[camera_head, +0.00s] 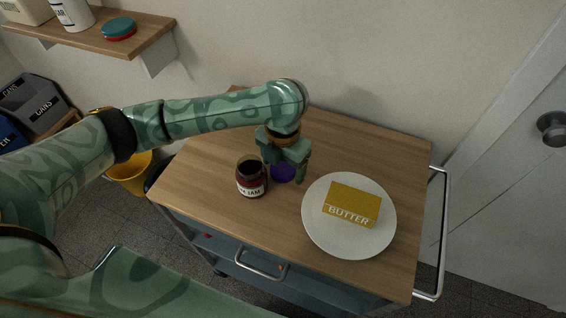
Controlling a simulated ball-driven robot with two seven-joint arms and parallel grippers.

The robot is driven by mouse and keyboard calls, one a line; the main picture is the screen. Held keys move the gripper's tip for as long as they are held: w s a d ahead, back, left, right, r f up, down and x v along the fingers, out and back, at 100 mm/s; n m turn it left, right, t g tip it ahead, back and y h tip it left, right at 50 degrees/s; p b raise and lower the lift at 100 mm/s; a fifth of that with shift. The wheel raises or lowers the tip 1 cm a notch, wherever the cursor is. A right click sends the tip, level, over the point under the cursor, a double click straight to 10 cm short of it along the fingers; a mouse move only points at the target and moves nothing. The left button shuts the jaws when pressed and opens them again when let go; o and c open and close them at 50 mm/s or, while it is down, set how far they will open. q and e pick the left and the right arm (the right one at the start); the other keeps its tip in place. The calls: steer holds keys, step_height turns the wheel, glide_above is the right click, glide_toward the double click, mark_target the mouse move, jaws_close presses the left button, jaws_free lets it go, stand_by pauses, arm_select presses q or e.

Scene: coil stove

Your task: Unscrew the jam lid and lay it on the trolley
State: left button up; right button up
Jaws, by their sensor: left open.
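The jam jar (251,181) stands upright on the wooden top of the trolley (209,190), with its mouth uncovered and dark jam inside. A purple lid (283,174) lies on the trolley top just right of the jar, apart from it. My left gripper (285,172) points down right over the lid, with its fingers open. The gripper hides part of the lid's far edge, and I cannot tell whether a finger touches it. My right gripper is not in view.
A white plate (315,236) with a yellow butter block (352,202) stands right of the lid. A metal handle (440,235) runs along the trolley's right side. A wall shelf (98,46) is at upper left, and a yellow bucket (131,174) stands left of the trolley. The trolley's front left top is clear.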

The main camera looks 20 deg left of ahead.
mark_target(283, 169)
arm_select(q)
step_height(283, 169, up, 12)
steer(key=p, duration=0.5)
